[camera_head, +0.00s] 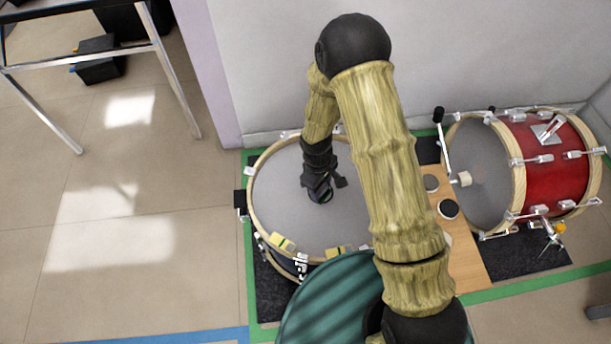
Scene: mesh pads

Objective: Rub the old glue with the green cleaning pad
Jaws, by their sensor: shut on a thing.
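My gripper (321,194) points down at the grey head of the large drum (278,205), near its middle. Its jaws are shut on a small dark thing with a faint green and purple tint at the fingertips. I take this for the green cleaning pad, but it is mostly hidden by the fingers. It is at or just above the drum head; I cannot tell whether it touches. I cannot make out the old glue; the fingers and my arm cover part of the head.
A wall (270,60) stands behind. Open floor (150,270) is left.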

